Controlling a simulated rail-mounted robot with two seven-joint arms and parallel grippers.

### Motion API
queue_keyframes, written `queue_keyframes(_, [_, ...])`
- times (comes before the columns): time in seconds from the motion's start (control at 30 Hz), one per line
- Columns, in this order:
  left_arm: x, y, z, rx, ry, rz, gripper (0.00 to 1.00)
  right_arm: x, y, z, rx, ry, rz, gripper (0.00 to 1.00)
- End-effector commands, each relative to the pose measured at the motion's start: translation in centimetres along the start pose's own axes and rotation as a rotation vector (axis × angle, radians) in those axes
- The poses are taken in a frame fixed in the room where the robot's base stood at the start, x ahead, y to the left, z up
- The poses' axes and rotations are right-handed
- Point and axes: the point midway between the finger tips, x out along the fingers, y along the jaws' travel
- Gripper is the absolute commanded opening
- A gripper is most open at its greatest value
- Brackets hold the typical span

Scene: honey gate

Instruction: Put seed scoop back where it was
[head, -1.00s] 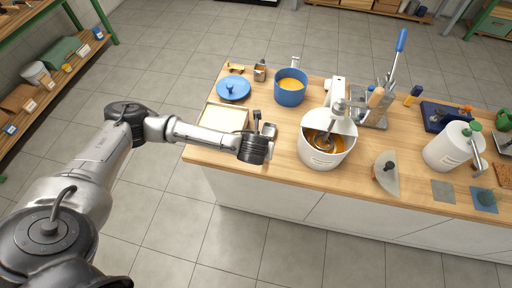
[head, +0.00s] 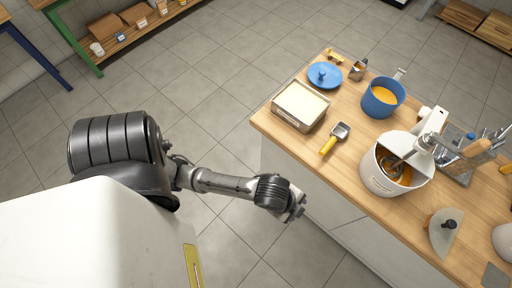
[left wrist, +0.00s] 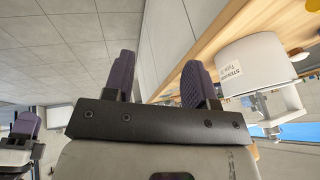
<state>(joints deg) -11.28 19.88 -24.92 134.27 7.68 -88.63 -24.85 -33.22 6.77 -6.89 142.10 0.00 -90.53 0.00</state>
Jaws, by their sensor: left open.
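The seed scoop (head: 340,131), with a metal bowl and yellow handle, lies on the wooden counter right of a cream-filled tray (head: 288,118). Its handle points toward the counter's front edge. My left gripper (head: 300,208) is off the front edge, below and left of the scoop in the head view, apart from it. In the left wrist view the left gripper's two purple fingers (left wrist: 160,82) are spread with nothing between them. Another gripper, which looks like my right one (left wrist: 24,128), shows partly at the left edge; its opening is unclear.
The counter (head: 345,185) also holds a blue lid (head: 325,75), a small metal container (head: 358,70), a blue pot (head: 383,97) with orange contents, a white mixer bowl (head: 392,180) and a half-round scraper (head: 440,238). Open floor lies in front of the counter.

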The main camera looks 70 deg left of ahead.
Motion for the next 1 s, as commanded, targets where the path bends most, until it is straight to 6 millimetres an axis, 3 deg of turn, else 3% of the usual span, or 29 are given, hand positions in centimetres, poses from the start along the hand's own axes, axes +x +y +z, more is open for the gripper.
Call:
queue_keyframes(0.1, [-1.1,2.0,3.3,-0.319,-0.047,0.006,0.51,0.0,0.0,0.0,0.002,0.0,-0.001,0.43])
queue_keyframes(0.2, [-1.9,3.0,6.0,-0.529,-0.097,-0.007,0.51,0.0,-0.1,0.0,0.002,0.0,-0.001,0.43])
queue_keyframes(0.4, [-3.2,4.4,9.4,-0.771,-0.17,-0.039,0.51,0.0,0.0,0.0,0.002,0.0,-0.001,0.43])
queue_keyframes(0.57, [-3.5,4.7,10.3,-0.828,-0.19,-0.051,0.51,0.0,0.0,0.0,0.001,0.0,0.0,0.43])
queue_keyframes(1.0, [-3.5,4.7,10.3,-0.827,-0.19,-0.051,0.51,0.0,0.2,0.1,-0.005,-0.002,0.005,0.43])
